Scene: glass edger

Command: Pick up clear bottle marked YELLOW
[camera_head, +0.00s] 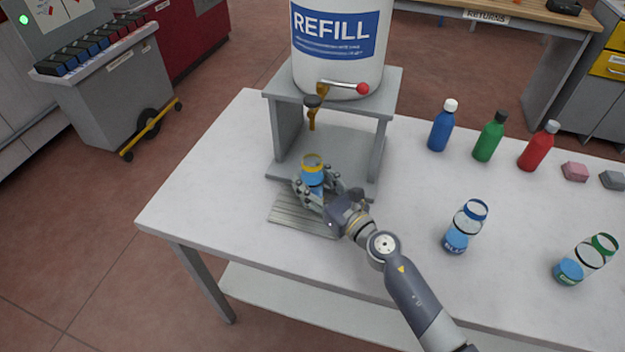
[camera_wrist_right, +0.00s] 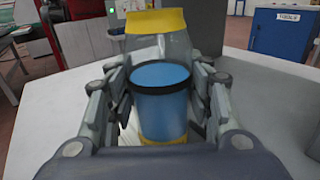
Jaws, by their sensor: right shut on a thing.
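A clear bottle with a yellow rim and blue liquid or a blue lower part (camera_head: 312,172) stands upright at the front of the dispenser stand, below and in front of its tap. Its marking is not readable. My right gripper (camera_head: 318,190) is around the bottle and shut on it. In the right wrist view the same bottle (camera_wrist_right: 162,95) sits between both fingers, with a yellow band on top, a dark ring at its middle and yellow at its base. My left gripper is in neither view.
A white REFILL tank (camera_head: 340,70) with a tap (camera_head: 312,112) stands on a grey stand (camera_head: 388,110). A ribbed tray (camera_head: 295,215) lies in front. Clear bottles with blue (camera_head: 465,226) and green (camera_head: 585,260) rims stand right. Blue (camera_head: 441,128), green (camera_head: 489,138) and red (camera_head: 538,148) bottles stand behind.

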